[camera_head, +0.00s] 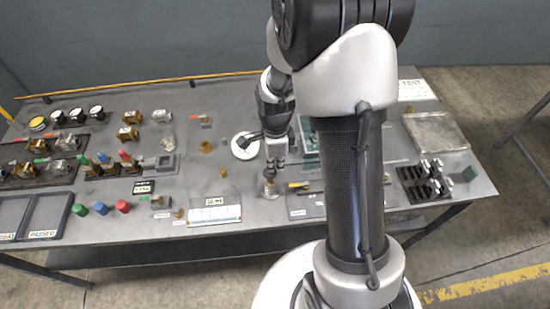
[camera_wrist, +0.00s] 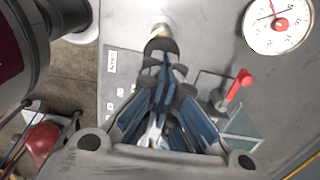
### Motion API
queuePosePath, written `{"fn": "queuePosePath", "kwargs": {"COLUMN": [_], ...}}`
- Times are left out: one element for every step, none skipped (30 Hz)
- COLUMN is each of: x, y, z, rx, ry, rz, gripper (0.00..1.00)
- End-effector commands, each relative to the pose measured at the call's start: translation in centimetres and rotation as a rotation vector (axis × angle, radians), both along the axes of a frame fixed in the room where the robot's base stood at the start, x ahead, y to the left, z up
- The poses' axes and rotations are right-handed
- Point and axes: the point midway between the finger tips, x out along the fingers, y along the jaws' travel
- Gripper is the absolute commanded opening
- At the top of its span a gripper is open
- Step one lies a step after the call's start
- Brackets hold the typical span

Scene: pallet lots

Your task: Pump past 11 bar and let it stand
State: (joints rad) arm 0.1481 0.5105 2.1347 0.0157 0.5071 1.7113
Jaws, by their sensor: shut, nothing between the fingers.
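My gripper (camera_head: 270,172) is shut and empty over the front middle of the bench. In the wrist view its closed fingers (camera_wrist: 166,70) point at a short metal post with a rounded top (camera_wrist: 160,42). The post also shows just below the fingers in the head view (camera_head: 269,190); I cannot tell whether they touch. A round white pressure gauge (camera_wrist: 280,25) with a red hub and a thin needle lies to the right in the wrist view; its scale is too small to read. The gauge also shows in the head view (camera_head: 243,150). A red lever handle (camera_wrist: 236,88) stands near the fingers.
Labelled plates (camera_head: 215,215) lie along the bench's front edge. Several small gauges (camera_head: 77,115), brass fittings (camera_head: 128,134) and coloured caps (camera_head: 101,208) fill the left side. Dark trays (camera_head: 72,216) sit at far left. A black slotted rack (camera_head: 425,182) stands at right. My arm hides part of the bench.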

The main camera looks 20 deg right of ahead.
Motion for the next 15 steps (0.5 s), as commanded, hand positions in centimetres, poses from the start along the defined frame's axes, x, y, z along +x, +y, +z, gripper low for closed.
{"fn": "queuePosePath", "kwargs": {"x": [0.0,0.0,0.0,0.0,0.0,0.0,0.0,0.0,0.0,0.0,0.0,0.0,0.0,0.0,0.0], "y": [0.0,0.0,0.0,0.0,0.0,0.0,0.0,0.0,0.0,0.0,0.0,0.0,0.0,0.0,0.0], "z": [-0.1,-0.2,-0.2,-0.2,-0.1,-0.1,-0.1,-0.1,-0.1,-0.1,-0.2,-0.5,-0.7,-1.1,-1.7], "rx": [0.0,0.0,0.0,0.0,0.0,0.0,0.0,0.0,0.0,0.0,0.0,0.0,0.0,0.0,0.0], "ry": [0.0,-0.001,-0.001,-0.001,-0.001,-0.001,-0.001,-0.001,-0.001,-0.001,0.0,0.0,0.0,0.0,0.001], "rz": [0.0,0.0,0.0,0.0,0.0,0.0,0.0,0.0,0.0,0.0,0.0,0.0,0.0,0.0,0.0], "gripper": [0.0,0.0,0.0,0.0,0.0,0.0,0.0,0.0,0.0,0.0,0.0,0.0,0.0,0.0,0.0]}}
